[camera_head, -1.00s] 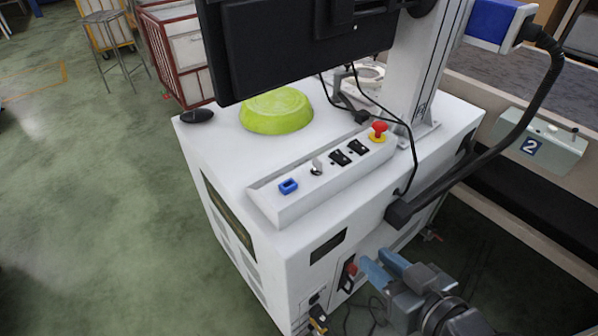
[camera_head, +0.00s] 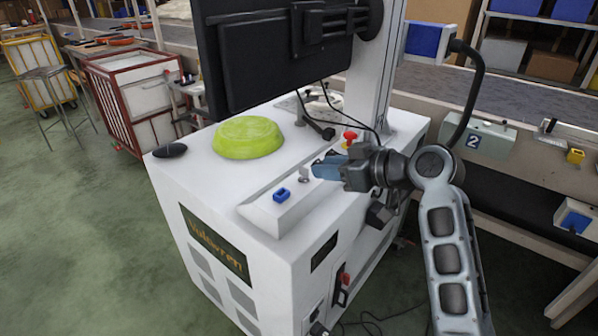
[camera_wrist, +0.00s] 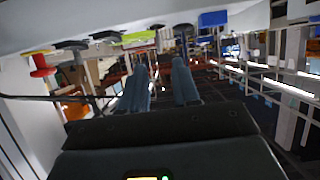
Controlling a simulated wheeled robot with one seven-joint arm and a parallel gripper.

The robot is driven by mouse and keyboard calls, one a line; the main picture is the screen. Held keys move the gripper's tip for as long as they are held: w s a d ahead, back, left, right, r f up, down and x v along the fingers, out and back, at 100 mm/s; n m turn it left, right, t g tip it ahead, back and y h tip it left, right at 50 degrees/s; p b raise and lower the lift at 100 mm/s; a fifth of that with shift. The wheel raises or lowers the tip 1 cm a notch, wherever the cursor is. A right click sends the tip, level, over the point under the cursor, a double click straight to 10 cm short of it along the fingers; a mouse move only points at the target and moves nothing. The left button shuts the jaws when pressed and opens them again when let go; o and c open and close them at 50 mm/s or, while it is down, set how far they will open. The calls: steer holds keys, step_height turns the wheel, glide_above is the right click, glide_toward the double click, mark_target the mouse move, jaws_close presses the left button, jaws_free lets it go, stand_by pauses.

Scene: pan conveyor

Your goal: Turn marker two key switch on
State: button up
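The silver key switch (camera_head: 304,175) is on the sloped control panel (camera_head: 262,210) of the white machine. In the head view it is just left of the blue fingertips. My gripper (camera_head: 318,170) is beside the panel, its fingers pointing left toward the key switch. The wrist view shows the two blue fingers (camera_wrist: 161,85) apart with nothing between them. My gripper hides the black switches on the panel in the head view. Whether the fingers touch the key cannot be told. The key's turned position is too small to read.
A black monitor (camera_head: 270,60) hangs above. A box marked 2 (camera_head: 485,142) is at right.

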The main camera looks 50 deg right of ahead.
mark_target(304, 167)
steer(key=shift+x, duration=3.6)
jaws_close()
